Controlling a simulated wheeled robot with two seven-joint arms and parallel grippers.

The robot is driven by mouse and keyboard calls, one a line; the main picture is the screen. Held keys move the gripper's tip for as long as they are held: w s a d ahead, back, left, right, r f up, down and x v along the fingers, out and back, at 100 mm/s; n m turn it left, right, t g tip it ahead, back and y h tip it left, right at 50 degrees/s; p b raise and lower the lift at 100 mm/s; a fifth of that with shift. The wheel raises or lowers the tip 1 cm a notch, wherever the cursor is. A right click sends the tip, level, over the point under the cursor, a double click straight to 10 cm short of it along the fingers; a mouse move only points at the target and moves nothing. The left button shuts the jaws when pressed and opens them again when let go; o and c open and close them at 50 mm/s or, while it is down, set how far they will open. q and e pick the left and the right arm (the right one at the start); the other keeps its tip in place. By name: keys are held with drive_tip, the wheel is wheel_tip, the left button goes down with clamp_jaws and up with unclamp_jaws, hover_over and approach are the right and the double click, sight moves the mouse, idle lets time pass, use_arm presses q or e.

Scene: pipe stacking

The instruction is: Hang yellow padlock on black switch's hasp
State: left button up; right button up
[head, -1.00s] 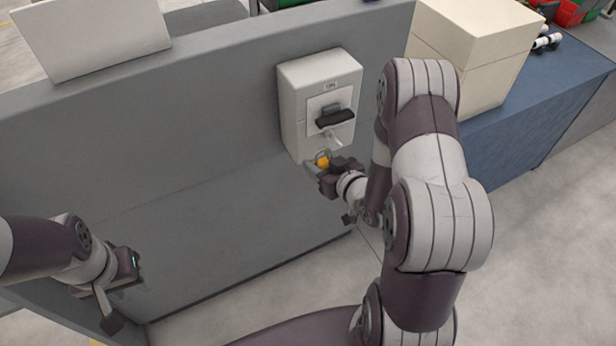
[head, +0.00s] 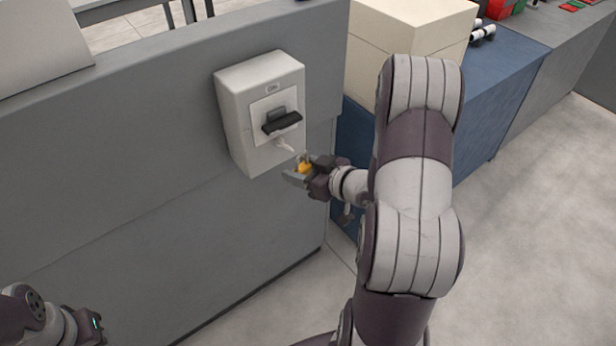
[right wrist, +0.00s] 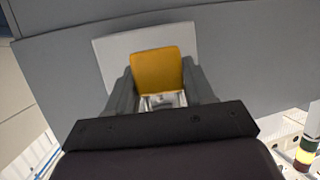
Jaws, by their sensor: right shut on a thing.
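The black switch (head: 282,122) sits on a pale box (head: 236,112) fixed to the grey wall panel. Its light hasp (head: 284,146) sticks out just below the black handle. My right gripper (head: 301,172) is shut on the yellow padlock (head: 305,168), to the right of and below the hasp, apart from it. In the right wrist view the padlock body (right wrist: 157,70) shows between the two fingers; its shackle is hard to make out there. My left gripper (head: 88,325) is at the lower left, far from the switch; its fingers are not clear.
The grey wall panel (head: 130,190) fills the left and middle. A cream box (head: 410,35) stands on a blue cabinet (head: 505,75) at the back right. The floor at the right (head: 540,220) is clear.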

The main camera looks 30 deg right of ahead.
sight(275, 152)
drive_tip(key=shift+w+a+f+b, duration=0.2)
drive_tip(key=shift+w+b, duration=0.15)
drive_tip(key=shift+w, duration=1.15)
drive_tip(key=shift+w+a+f+b, duration=0.15)
drive_tip(key=shift+w+b, duration=0.15)
drive_tip(key=shift+w, duration=1.2)
use_arm(q)
drive_tip(key=shift+s+f, duration=0.4)
drive_tip(key=shift+f, duration=0.15)
use_arm(e)
drive_tip(key=o, duration=1)
drive_tip(key=shift+r, duration=0.1)
drive_tip(key=shift+o, duration=0.9)
drive_tip(key=shift+a+r, duration=0.1)
use_arm(q)
drive_tip(key=shift+s+a, duration=0.1)
drive_tip(key=shift+a, duration=0.05)
use_arm(e)
drive_tip(key=shift+r, duration=0.1)
